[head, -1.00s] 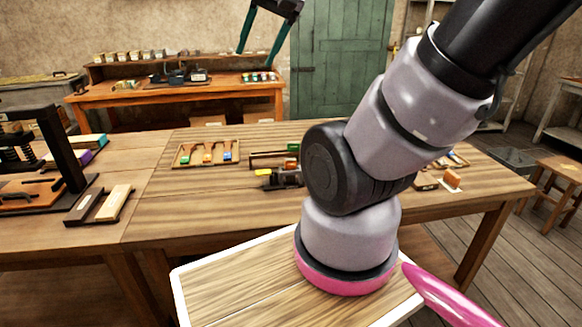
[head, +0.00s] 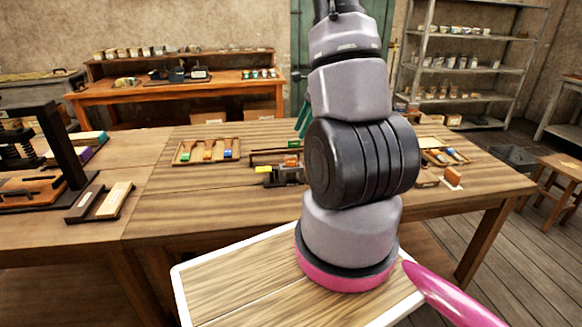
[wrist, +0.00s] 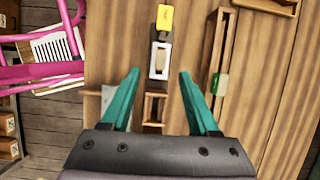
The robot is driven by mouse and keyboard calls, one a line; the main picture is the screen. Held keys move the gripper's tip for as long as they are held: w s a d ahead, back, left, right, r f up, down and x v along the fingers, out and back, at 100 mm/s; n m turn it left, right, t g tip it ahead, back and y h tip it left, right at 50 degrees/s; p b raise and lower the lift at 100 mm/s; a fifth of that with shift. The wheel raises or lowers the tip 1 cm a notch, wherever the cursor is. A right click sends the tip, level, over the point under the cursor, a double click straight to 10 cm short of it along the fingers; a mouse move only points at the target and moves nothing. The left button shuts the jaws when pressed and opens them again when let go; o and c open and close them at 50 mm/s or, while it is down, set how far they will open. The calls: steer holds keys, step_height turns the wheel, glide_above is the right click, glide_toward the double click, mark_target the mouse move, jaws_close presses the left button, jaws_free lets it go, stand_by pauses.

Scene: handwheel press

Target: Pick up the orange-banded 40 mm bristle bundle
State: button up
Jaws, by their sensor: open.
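A shallow wooden tray (head: 173,161) on the bench in the head view holds brown pieces with green, orange and blue coloured parts. The orange-marked piece (head: 208,150) is in its middle; I cannot tell its size or whether it is the 40 mm bundle. My gripper (wrist: 160,73) has its two teal fingers spread, with nothing held between them. In the head view one teal finger shows beside my arm, the rest being hidden. In the wrist view a small white-framed fixture (wrist: 160,60) and a yellow block (wrist: 165,18) lie below and ahead of the fingers.
A long wooden rail with a green piece (wrist: 221,84) lies right of the fingers in the wrist view. A black press (head: 60,150) and a tray with two bars (head: 100,202) stand left. Another tray with small pieces (head: 445,156) is right.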

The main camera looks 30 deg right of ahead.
mark_target(291, 157)
steer(key=x, duration=0.3)
steer(key=d+x, duration=0.1)
steer(key=x, duration=0.7)
steer(key=shift+d+f, duration=0.1)
steer(key=shift+f, duration=0.35)
jaws_close()
